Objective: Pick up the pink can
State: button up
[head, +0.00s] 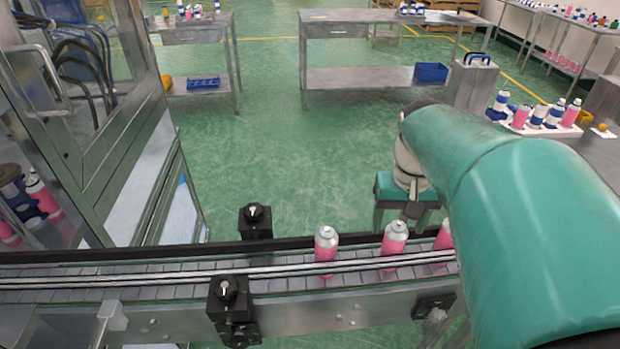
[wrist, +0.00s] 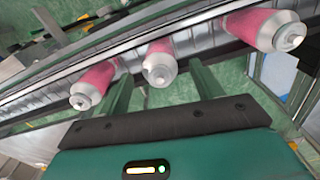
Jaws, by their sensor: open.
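Several pink cans with silver tops stand in a row on the conveyor (head: 170,294). In the head view, one pink can (head: 326,246) is left of a second (head: 394,240), and a third (head: 444,240) is partly covered by my teal arm. In the wrist view, my gripper (wrist: 163,75) is open and empty. Its two fingers point at the row, with the middle can (wrist: 158,62) between their directions. Another can (wrist: 95,80) is outside the left finger and one (wrist: 260,28) is beyond the right finger. My gripper is hidden in the head view.
Metal guide rails run along the conveyor, with black knobbed brackets (head: 256,221) beside it. A machine frame (head: 110,125) stands at left, with cans inside. Workbenches (head: 375,18) stand at the back, and a white tray (head: 533,129) of cans is at right.

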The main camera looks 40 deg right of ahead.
aim_at(395, 238)
notch_tip(395, 238, down, 5)
jog(key=shift+f, duration=0.1)
jog(key=c, duration=1.1)
jog(key=shift+o, duration=0.2)
jog(key=shift+r, duration=0.2)
